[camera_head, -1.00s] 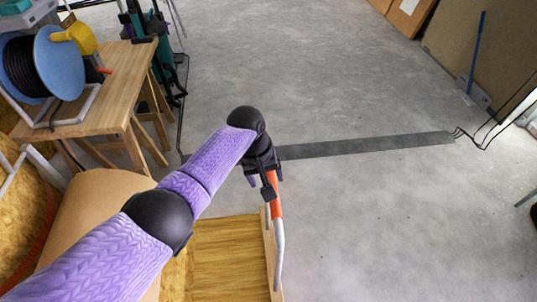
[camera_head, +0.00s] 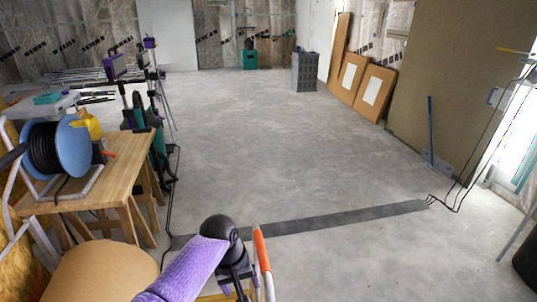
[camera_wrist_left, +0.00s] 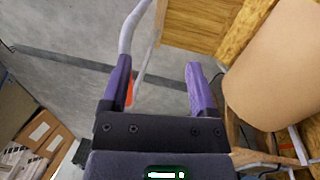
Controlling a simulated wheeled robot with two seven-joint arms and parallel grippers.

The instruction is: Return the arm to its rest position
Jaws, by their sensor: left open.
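My left arm, in a purple sleeve, comes in from the bottom of the head view. Its left gripper (camera_head: 238,288) is at the lower edge there, partly cut off. In the left wrist view the two purple fingers (camera_wrist_left: 160,85) stand apart with nothing gripped between them. A bent metal handle with an orange grip (camera_head: 262,248) rises just right of the gripper. In the left wrist view the handle (camera_wrist_left: 134,25) passes behind the left-hand finger, and its orange part shows beside that finger; the gap between them is unclear. My right arm is not in view.
A wooden table (camera_head: 115,170) with a blue cable reel (camera_head: 72,148) stands at left. A brown rounded form (camera_head: 105,270) is near the arm. A dark strip (camera_head: 330,220) crosses the floor. Boards (camera_head: 375,88) lean at right. The middle floor is clear.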

